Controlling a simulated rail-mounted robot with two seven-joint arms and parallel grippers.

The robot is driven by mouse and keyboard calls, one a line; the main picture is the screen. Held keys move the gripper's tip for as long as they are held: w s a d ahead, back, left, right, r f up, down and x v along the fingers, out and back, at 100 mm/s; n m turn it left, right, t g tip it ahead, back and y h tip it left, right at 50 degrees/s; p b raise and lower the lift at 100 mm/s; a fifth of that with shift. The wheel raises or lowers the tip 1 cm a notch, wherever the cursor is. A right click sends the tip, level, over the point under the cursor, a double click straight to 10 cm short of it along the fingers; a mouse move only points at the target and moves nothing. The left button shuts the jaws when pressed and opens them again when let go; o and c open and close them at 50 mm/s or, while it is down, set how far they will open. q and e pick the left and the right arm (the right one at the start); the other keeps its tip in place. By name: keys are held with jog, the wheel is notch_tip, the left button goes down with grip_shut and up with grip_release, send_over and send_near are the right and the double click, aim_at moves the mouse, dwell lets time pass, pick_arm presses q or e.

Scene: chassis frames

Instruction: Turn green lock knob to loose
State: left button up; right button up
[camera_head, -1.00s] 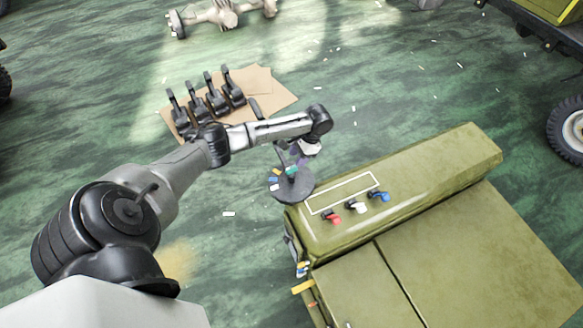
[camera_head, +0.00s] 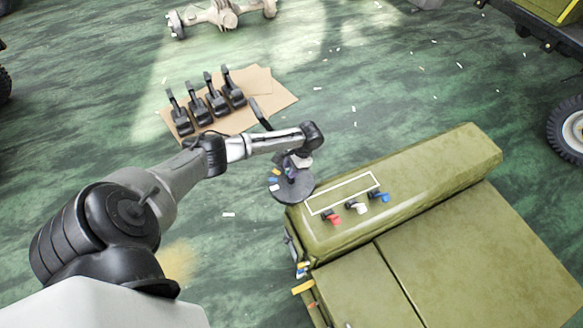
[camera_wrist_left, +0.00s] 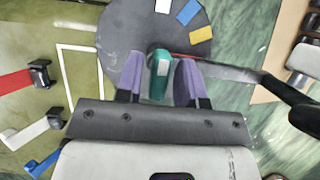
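The green lock knob (camera_wrist_left: 160,75) stands on a dark grey disc (camera_wrist_left: 125,42) and shows between the two purple fingers of my left gripper (camera_wrist_left: 161,82) in the left wrist view. The fingers are open, one on each side of it, with a gap visible on both sides. In the head view my left gripper (camera_head: 290,172) is low over the disc (camera_head: 297,194) and hides most of the green knob. Colour patches in white, blue, yellow and red lie on the disc around the knob. My right gripper is not in view.
An olive box (camera_head: 440,165) sits beside the disc with red (camera_head: 332,218), white (camera_head: 357,206) and blue (camera_head: 379,196) levers near a white outline. Several black pedal-like parts (camera_head: 205,100) stand on cardboard behind my left arm.

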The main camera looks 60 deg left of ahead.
pick_arm(q)
grip_shut()
